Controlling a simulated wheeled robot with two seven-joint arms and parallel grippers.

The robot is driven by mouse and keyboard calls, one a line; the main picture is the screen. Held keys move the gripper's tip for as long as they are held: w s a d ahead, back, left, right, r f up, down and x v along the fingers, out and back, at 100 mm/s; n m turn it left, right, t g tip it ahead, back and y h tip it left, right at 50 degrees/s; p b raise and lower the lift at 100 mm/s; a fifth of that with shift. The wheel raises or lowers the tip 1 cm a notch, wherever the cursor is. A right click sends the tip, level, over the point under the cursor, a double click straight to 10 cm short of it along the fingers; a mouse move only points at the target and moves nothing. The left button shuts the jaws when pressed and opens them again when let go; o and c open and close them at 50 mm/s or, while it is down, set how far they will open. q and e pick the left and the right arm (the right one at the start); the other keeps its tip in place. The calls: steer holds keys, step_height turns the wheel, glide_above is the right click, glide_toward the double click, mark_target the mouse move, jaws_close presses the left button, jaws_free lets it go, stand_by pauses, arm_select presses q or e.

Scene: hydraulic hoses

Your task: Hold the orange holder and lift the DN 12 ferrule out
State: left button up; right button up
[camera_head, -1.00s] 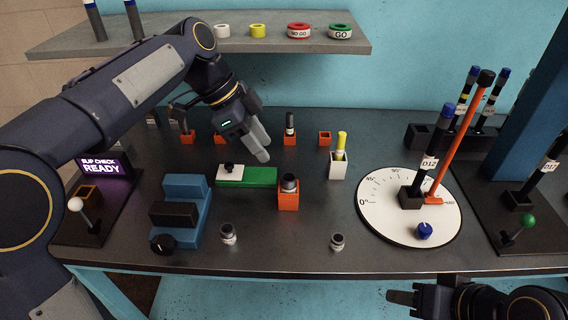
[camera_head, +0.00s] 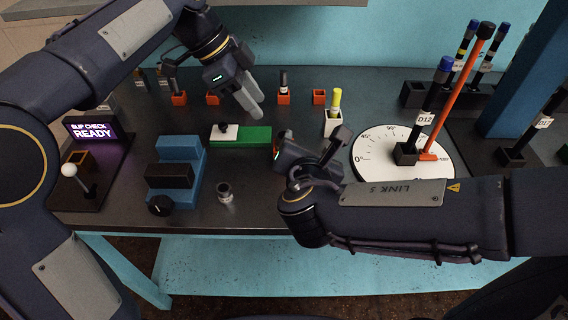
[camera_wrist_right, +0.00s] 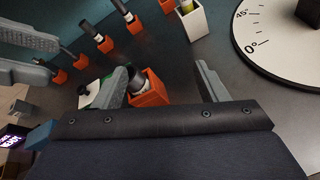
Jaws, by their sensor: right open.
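The orange holder (camera_wrist_right: 151,92) shows in the right wrist view with a grey metal ferrule (camera_wrist_right: 138,76) upright in its top; I cannot read its size. In the head view my right gripper (camera_head: 312,146) covers nearly all of this holder. In the right wrist view the right gripper (camera_wrist_right: 163,82) is open, with the holder between its fingers, close to the left finger, which partly covers the ferrule. I cannot tell whether they touch. My left gripper (camera_head: 256,104) is open and empty above the table, behind the green block; it also shows in the wrist view (camera_wrist_right: 45,58).
A green and white block (camera_head: 255,136) lies behind the holder. A blue fixture (camera_head: 174,172) and a small metal ferrule (camera_head: 225,191) stand left of it. A white holder (camera_head: 333,122), several small orange holders and a round dial (camera_head: 375,150) stand behind and right.

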mark_target(283, 182)
steer(key=a+f+n, duration=0.2)
steer(key=s+a+f+n+y, duration=0.1)
steer(key=a+n, duration=0.1)
steer(key=n, duration=0.1)
steer(key=shift+a+f, duration=0.2)
steer(key=shift+f, duration=0.15)
steer(key=shift+w+a+f, duration=0.1)
steer(key=shift+f, duration=0.15)
steer(key=x, duration=0.7)
steer(key=shift+w+f, duration=0.1)
steer(key=shift+w, duration=0.15)
steer(key=c, duration=1)
